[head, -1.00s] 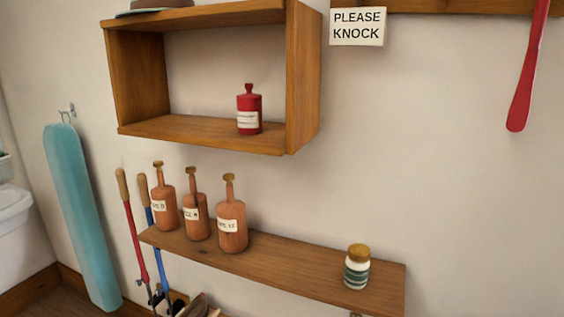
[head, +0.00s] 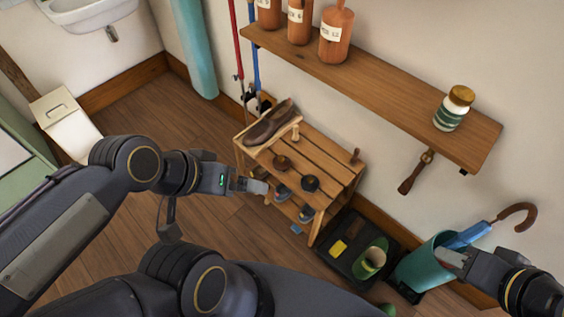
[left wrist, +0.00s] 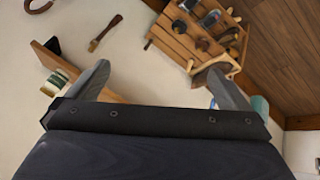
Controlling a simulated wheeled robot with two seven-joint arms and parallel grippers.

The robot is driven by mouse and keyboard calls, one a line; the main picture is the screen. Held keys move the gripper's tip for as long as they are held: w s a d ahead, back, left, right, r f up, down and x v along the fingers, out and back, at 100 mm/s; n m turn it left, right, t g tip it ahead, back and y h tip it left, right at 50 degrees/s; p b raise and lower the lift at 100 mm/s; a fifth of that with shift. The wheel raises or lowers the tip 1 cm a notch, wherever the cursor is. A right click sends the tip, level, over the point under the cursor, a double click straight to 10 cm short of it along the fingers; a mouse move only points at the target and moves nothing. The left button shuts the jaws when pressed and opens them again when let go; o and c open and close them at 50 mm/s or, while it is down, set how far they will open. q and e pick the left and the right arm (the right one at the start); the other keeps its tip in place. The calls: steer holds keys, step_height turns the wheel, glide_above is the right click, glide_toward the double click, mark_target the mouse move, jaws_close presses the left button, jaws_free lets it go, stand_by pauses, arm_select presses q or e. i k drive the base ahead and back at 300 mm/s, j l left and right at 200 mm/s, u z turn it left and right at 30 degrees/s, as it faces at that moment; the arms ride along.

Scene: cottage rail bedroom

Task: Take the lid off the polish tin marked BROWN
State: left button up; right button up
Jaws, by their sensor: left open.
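A slatted wooden rack (head: 325,160) stands on the floor by the wall. On its top are a small round brown item (head: 281,163) and a round black item (head: 310,183), which look like tins. No BROWN marking is readable, and I cannot tell which has a lid. My left gripper (head: 262,187) is left of the rack in the head view, empty. The left wrist view shows its two fingers (left wrist: 158,85) spread apart, with the rack (left wrist: 180,48) beyond them. My right gripper (head: 450,258) is at the lower right, overlapping the teal bin in the picture; its jaw opening is unclear.
A brown shoe (head: 268,124) sits on the rack's back left. A wall shelf (head: 390,88) above holds bottles and a jar (head: 454,108). A brush (head: 416,172) hangs below it. A black tray (head: 335,262) and a teal bin (head: 418,262) with an umbrella stand right of the rack.

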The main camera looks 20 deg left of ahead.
mark_target(281, 162)
steer(key=j+z, duration=0.1)
steer(key=z, duration=0.35)
steer(key=j+z, duration=0.1)
steer(key=z, duration=0.35)
steer(key=j+z, duration=0.15)
steer(key=z, duration=0.3)
steer(key=j+z, duration=0.1)
steer(key=z, duration=0.35)
steer(key=k+j+z, duration=0.2)
steer(key=j+z, duration=0.2)
steer(key=j, duration=0.15)
steer(key=k+j+z, duration=0.35)
steer(key=j, duration=0.15)
steer(key=k+j+z, duration=0.4)
steer(key=k+j, duration=0.75)
steer(key=j+z, duration=0.05)
steer(key=j, duration=0.05)
